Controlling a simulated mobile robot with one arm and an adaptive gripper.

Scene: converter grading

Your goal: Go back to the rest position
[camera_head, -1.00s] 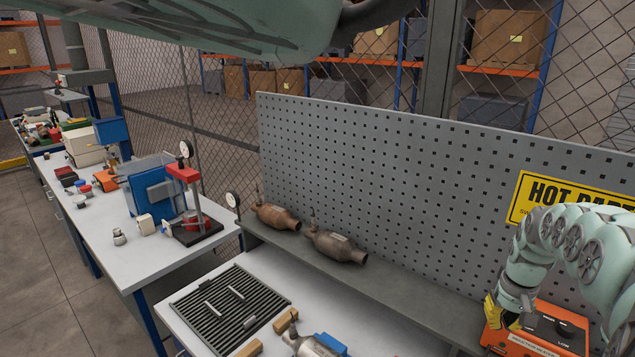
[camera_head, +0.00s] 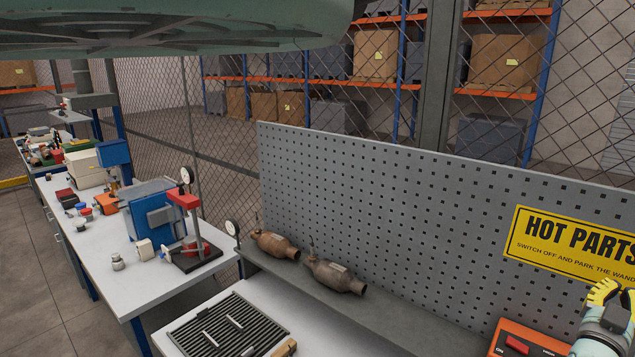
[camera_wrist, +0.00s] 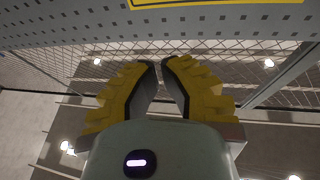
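My gripper (camera_head: 603,291) is at the right edge of the head view, with its yellow fingers pointing up in front of the pegboard and just below the hot parts sign. In the wrist view my gripper (camera_wrist: 160,64) shows both yellow fingers with a narrow gap between their tips. Nothing is held between them. It is clear of the things on the bench.
The orange box (camera_head: 524,341) stands close below my gripper. The pegboard (camera_head: 420,200) with the yellow sign (camera_head: 570,240) rises behind. Two rusty converters (camera_head: 335,275) lie on the shelf (camera_head: 390,311). A ribbed dark mat (camera_head: 228,328) lies on the bench at left.

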